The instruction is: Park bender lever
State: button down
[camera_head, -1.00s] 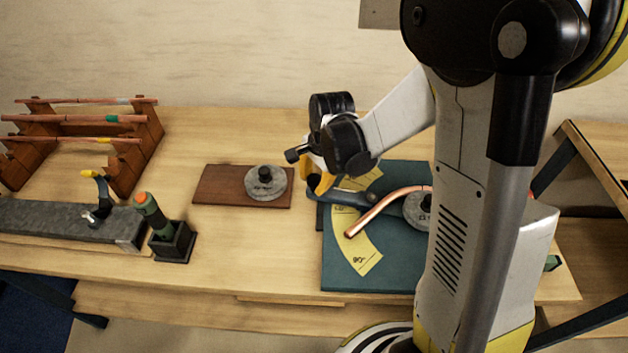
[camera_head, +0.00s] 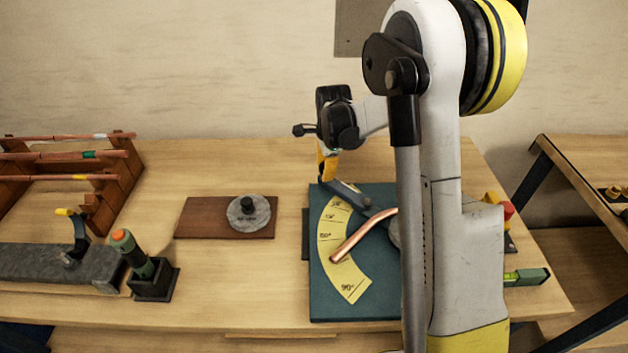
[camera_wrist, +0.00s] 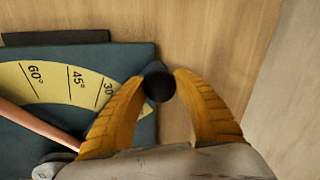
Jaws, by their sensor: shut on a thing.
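The bender is a dark teal plate (camera_head: 330,300) with a yellow angle scale (camera_head: 330,215) on it. Its dark blue-grey lever (camera_head: 350,194) points to the upper left, past the low-angle end of the scale. A bent copper tube (camera_head: 362,238) lies across the plate, its right part hidden behind my arm. My gripper (camera_wrist: 158,84) has its yellow fingers closed around the lever's round black knob in the wrist view, near the 30° mark. In the head view my gripper (camera_head: 326,172) is at the lever's outer end.
A brown board with a grey round die (camera_head: 248,213) lies left of the bender. A green tool in a black holder (camera_head: 150,268), a grey vise-like bar (camera_head: 45,265) and a tube rack (camera_head: 110,180) stand further left. A green level (camera_head: 527,277) lies right.

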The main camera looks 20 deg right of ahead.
jog(key=shift+w+d+r+m, duration=0.1)
jog(key=shift+w+d+m, duration=0.2)
jog(key=shift+d, duration=0.4)
jog(key=shift+w+d+m, duration=0.25)
jog(key=shift+d+m, duration=0.05)
jog(key=shift+d, duration=0.4)
jog(key=c, duration=0.9)
grip_release()
jog(key=shift+d, duration=0.1)
jog(key=shift+c, duration=0.2)
notch_tip(320, 180, up, 12)
jog(key=s, duration=0.2)
jog(key=shift+a, duration=0.35)
jog(key=shift+s, duration=0.1)
